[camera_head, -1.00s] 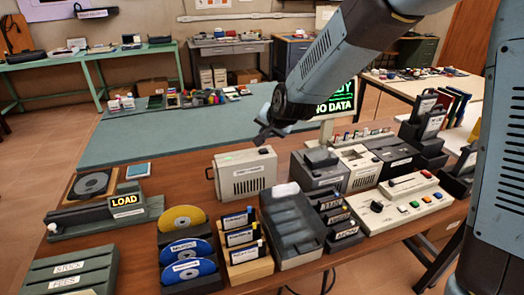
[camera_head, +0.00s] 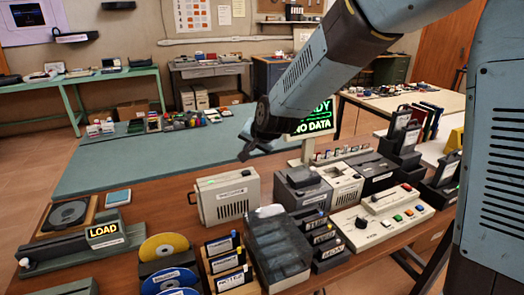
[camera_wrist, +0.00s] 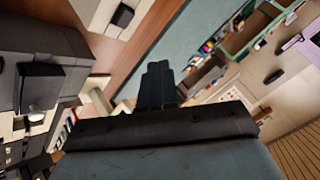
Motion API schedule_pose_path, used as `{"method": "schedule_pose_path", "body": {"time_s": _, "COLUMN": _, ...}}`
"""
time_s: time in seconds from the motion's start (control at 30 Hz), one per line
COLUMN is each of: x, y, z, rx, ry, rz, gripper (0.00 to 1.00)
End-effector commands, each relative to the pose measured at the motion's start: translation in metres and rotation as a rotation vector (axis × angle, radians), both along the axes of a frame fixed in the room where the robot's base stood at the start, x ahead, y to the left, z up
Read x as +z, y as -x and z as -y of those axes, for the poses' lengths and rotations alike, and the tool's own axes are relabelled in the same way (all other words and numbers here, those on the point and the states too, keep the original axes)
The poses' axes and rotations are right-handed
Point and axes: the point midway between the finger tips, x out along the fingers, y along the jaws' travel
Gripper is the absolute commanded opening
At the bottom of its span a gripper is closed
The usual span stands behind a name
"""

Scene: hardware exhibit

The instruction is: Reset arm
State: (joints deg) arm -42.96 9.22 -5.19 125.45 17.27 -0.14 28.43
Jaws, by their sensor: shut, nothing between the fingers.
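My gripper (camera_head: 250,150) hangs in the air at the end of my blue-grey arm, above the wooden bench (camera_head: 150,205) and in front of the green mat (camera_head: 120,160). Its fingers are together and hold nothing. In the wrist view, my gripper (camera_wrist: 158,85) shows as a dark shape at the centre, fingers closed. Below it in the head view stands a beige box device (camera_head: 228,196), apart from the gripper.
The bench holds a LOAD unit (camera_head: 103,231), yellow and blue discs (camera_head: 163,246), labelled card holders (camera_head: 222,243), a dark grey tray (camera_head: 280,245), and a button panel (camera_head: 380,218). A green-legged table (camera_head: 85,80) stands at the back left. The mat's middle is clear.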

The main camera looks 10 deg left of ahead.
Motion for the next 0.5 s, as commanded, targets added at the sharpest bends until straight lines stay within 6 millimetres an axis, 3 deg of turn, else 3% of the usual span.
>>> {"method": "schedule_pose_path", "body": {"time_s": 0.27, "x": 0.048, "y": 0.012, "z": 0.087, "rx": 0.005, "ry": 0.068, "rz": 0.0, "gripper": 0.0}}
{"method": "schedule_pose_path", "body": {"time_s": 0.5, "x": 0.083, "y": 0.045, "z": 0.171, "rx": 0.015, "ry": 0.158, "rz": -0.008, "gripper": 0.0}}
